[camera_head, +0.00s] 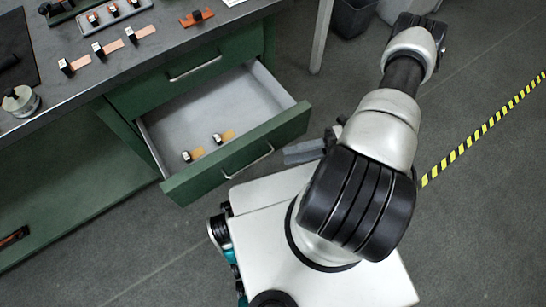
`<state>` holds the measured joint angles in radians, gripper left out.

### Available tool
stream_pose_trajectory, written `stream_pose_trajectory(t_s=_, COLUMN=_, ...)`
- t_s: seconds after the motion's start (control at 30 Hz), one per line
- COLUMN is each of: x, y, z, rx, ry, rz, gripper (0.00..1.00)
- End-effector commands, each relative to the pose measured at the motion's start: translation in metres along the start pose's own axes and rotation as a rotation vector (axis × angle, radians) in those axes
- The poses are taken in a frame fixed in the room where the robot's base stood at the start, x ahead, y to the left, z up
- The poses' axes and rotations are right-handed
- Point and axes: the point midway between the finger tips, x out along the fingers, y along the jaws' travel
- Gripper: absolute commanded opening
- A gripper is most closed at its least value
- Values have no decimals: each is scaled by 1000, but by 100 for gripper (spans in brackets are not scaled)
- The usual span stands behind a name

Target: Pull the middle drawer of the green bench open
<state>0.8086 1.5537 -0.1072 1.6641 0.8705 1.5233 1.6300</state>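The green bench (70,165) fills the left side under a dark grey top. An upper drawer (190,75) with a bar handle is shut. The drawer below it (285,128) stands well open, its pale inside showing. Whether this is the middle one is unclear, as what lies under it is hidden. Its bar handle (250,163) is on the green front. My gripper (296,153) shows as grey finger parts just right of the handle, seemingly apart from it. My arm hides the rest, so its opening is unclear.
Two small parts with copper-coloured strips (222,137) lie in the open drawer. More strips, a tray (115,14) and a round metal piece (20,101) are on the bench top. A dark bin (353,15) stands behind. Floor is clear right, with yellow-black tape (480,133).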

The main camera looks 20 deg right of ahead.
Motion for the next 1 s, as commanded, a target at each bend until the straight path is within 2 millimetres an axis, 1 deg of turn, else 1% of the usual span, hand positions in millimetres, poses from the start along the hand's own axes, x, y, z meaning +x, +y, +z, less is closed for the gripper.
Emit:
stream_pose_trajectory(t_s=0.03, x=-10, y=-1, z=0, rx=0, ry=-3, rz=-3, gripper=28)
stream_pose_trajectory(t_s=0.1, x=-21, y=-1, z=0, rx=0, ry=-2, rz=-2, gripper=28)
stream_pose_trajectory(t_s=0.2, x=-32, y=0, z=0, rx=-1, ry=-1, rz=-1, gripper=28)
stream_pose_trajectory(t_s=0.3, x=-38, y=0, z=0, rx=1, ry=-1, rz=-1, gripper=28)
stream_pose_trajectory(t_s=0.9, x=-40, y=0, z=0, rx=0, ry=0, rz=-1, gripper=28)
stream_pose_trajectory(t_s=1.0, x=-42, y=8, z=2, rx=-29, ry=18, rz=-29, gripper=28)
